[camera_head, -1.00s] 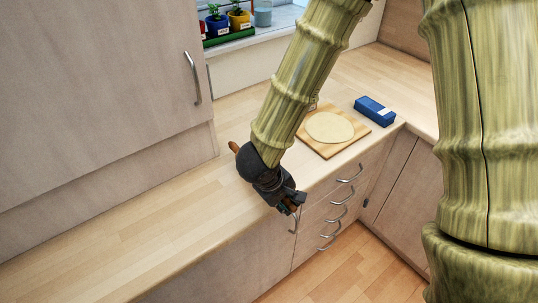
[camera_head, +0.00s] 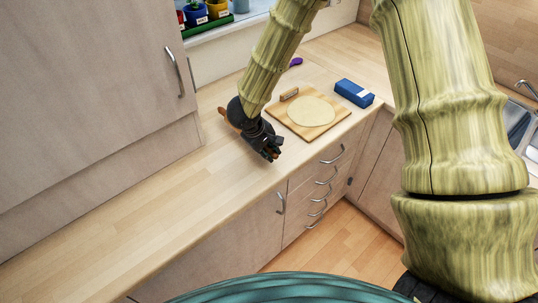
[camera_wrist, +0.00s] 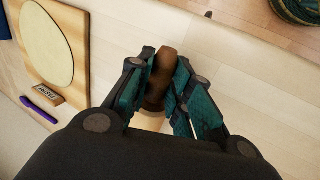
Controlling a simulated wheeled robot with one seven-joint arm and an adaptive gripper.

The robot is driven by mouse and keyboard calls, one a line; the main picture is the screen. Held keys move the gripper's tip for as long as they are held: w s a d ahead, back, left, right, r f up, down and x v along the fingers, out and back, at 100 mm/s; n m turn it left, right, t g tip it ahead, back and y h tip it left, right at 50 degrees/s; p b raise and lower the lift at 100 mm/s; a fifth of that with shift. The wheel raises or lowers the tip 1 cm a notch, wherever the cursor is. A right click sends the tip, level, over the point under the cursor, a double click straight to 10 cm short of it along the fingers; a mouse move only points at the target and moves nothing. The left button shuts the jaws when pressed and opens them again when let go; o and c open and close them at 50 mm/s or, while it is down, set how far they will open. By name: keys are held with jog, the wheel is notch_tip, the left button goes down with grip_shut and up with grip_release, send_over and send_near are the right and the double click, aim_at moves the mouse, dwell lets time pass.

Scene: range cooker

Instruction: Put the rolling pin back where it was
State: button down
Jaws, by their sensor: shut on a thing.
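My gripper (camera_head: 269,151) is over the wooden counter, to the left of the pastry board. In the wrist view my gripper (camera_wrist: 166,62) is shut on the rolling pin, its fingers on either side of a dark brown handle (camera_wrist: 164,68). Part of the pin's pale body shows below, behind the fingers. In the head view a brown end of the rolling pin (camera_head: 222,113) pokes out left of my gripper; the rest is hidden. I cannot tell whether the pin touches the counter.
A wooden board (camera_head: 330,127) bears a flat round of dough (camera_head: 311,110) and a small wooden label (camera_head: 289,94). A blue box (camera_head: 354,93) is beyond it, and a purple item (camera_head: 296,61) lies behind. Potted plants stand on the sill. The counter at front left is clear.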

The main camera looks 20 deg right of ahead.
aim_at(269, 164)
jog(key=shift+w+f+p, duration=0.2)
jog(key=shift+f+p, duration=0.35)
jog(key=shift+f, duration=1.2)
jog(key=shift+s, duration=0.1)
jog(key=shift+s+f, duration=0.15)
jog(key=shift+f, duration=0.25)
jog(key=shift+s+f+p, duration=0.1)
jog(key=shift+f+p, duration=0.1)
jog(key=shift+p, duration=0.1)
jog(key=c, duration=1.3)
grip_release()
jog(key=shift+f, duration=0.2)
jog(key=shift+w+r, duration=0.25)
